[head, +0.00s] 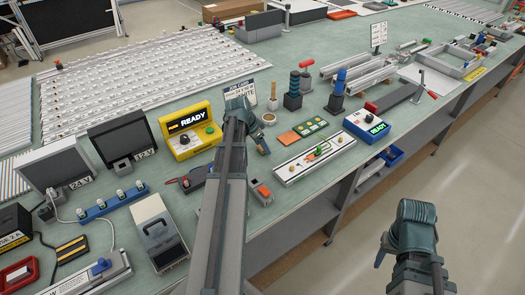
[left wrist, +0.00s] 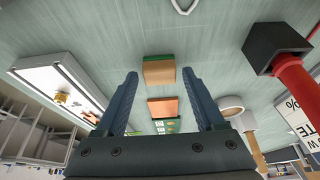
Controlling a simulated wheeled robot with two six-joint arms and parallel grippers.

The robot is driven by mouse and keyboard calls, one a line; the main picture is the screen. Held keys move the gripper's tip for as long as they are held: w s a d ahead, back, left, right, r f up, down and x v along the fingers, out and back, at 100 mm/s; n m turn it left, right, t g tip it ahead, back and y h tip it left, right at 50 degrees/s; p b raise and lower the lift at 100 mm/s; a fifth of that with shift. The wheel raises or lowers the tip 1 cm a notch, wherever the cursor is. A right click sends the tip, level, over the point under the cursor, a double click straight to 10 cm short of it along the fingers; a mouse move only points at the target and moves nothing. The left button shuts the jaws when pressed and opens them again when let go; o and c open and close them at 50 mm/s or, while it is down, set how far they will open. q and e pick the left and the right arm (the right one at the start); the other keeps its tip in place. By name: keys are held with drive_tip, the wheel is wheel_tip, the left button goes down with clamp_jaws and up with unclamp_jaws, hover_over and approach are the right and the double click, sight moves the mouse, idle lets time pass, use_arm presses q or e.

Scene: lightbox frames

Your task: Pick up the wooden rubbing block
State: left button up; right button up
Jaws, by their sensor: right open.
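The wooden rubbing block shows in the left wrist view (left wrist: 158,72) as a tan block with a green layer along one edge. It lies on the green bench top, between the fingertips in the picture. My left gripper (left wrist: 160,75) is open, its fingers apart on either side of the block in view; I cannot tell the remaining distance. In the head view my left gripper (head: 258,138) is over the bench, and I cannot make out the block there. My right gripper (head: 409,258) is open and empty, over the floor off the bench's front edge.
An orange pad (left wrist: 163,106) lies close by the block. A white tray (left wrist: 48,77) is to the left, and a round cup (left wrist: 231,103) and a dark block with a red handle (left wrist: 278,48) are to the right. A yellow READY box (head: 190,130) stands left of my arm.

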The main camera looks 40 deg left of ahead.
use_arm(q)
clamp_jaws()
wheel_tip(320, 180, up, 10)
drive_tip(key=p, duration=1)
